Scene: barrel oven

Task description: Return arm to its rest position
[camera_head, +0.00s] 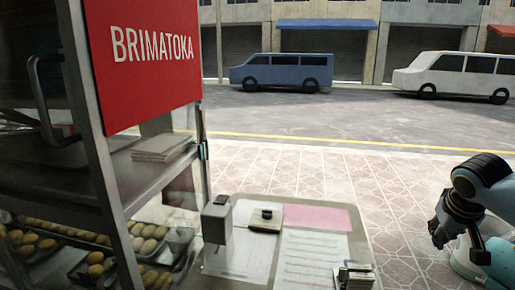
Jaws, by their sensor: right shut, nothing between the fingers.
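My right gripper (440,234) shows at the right edge of the head view, at the end of my light-blue and black right arm. It is shut and empty, and it points down over the tiled pavement, to the right of the small table. It is apart from the table and touches nothing that I can see. My left arm and left gripper are not in view.
A glass cabinet with a red BRIMATOKA sign (143,52) and trays of buns (148,240) fills the left. A table (358,240) holds papers, a grey box-like device (217,219) and a black stamp pad (265,220). Pavement (330,180) beyond is clear.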

